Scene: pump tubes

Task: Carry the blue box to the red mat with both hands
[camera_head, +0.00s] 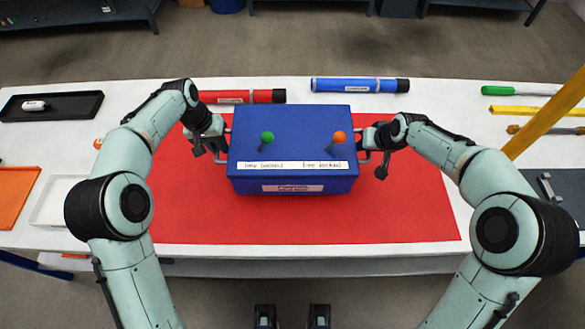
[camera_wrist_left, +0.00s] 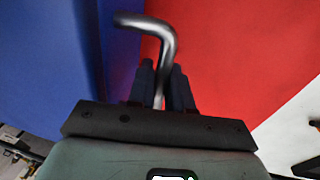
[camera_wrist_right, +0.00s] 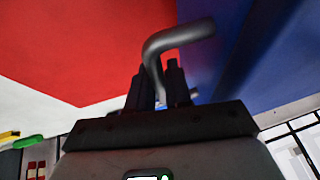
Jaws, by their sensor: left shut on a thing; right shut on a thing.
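The blue box (camera_head: 290,180) is upright over the back middle part of the red mat (camera_head: 300,222). I cannot tell whether its base touches the mat. A green knob (camera_head: 267,137) and an orange knob (camera_head: 339,137) stand on its lid. My left gripper (camera_head: 219,143) is shut on the metal handle (camera_wrist_left: 163,40) on the box's left side. My right gripper (camera_head: 370,147) is shut on the handle (camera_wrist_right: 175,38) on the right side. The wrist views show each bent handle between the fingers, with the blue wall beside it.
A red tube (camera_head: 245,97) and a blue tube (camera_head: 355,85) lie behind the box on the white table (camera_head: 430,95). A black tray (camera_head: 75,107) and an orange tray (camera_head: 15,190) are at the left. Tools, including a green-handled one (camera_head: 500,90), lie at the right.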

